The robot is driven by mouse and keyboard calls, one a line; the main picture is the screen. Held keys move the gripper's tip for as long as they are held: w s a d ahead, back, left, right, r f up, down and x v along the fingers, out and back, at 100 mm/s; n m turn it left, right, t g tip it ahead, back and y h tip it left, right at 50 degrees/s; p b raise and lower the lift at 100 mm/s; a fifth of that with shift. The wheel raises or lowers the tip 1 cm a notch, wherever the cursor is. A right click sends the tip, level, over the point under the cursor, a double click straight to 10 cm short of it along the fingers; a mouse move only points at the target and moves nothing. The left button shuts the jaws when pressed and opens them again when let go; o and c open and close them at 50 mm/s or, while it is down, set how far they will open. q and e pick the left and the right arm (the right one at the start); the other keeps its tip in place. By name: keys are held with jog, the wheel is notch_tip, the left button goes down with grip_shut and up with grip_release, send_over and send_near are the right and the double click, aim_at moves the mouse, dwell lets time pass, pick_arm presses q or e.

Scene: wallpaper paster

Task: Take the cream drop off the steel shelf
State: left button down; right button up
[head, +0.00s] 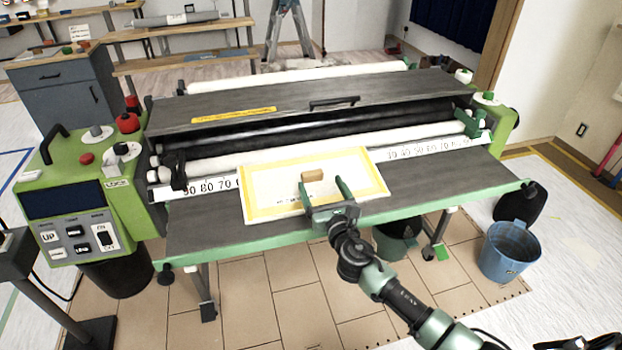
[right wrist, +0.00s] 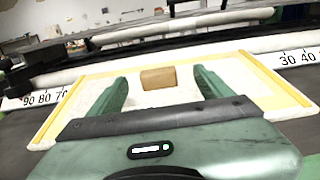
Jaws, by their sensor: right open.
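The cream drop (head: 265,180) is a flat rectangular piece with a yellow border and a pale middle. It lies on the dark grey steel shelf (head: 440,190) at the front of the green machine, and it fills much of the right wrist view (right wrist: 230,70). A small tan block (head: 312,175) rests on its middle, and shows in the right wrist view (right wrist: 158,78). My right gripper (head: 321,184) is open over the drop's front part. Its fingers point at the block, with gaps on both sides of it. My left gripper is out of view.
White rollers and a number scale (head: 430,149) run behind the drop. A control box (head: 80,190) stands at the left end of the machine. A blue bucket (head: 510,252) stands on the floor at right. The shelf is bare on both sides of the drop.

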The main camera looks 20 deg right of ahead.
aim_at(313, 174)
jog(key=w, duration=0.5)
jog(key=shift+a+f+b, duration=0.1)
jog(key=shift+f+b, duration=0.2)
jog(key=shift+f, duration=0.05)
jog(key=shift+w, duration=0.2)
jog(key=shift+r, duration=0.1)
jog(key=c, duration=1.6)
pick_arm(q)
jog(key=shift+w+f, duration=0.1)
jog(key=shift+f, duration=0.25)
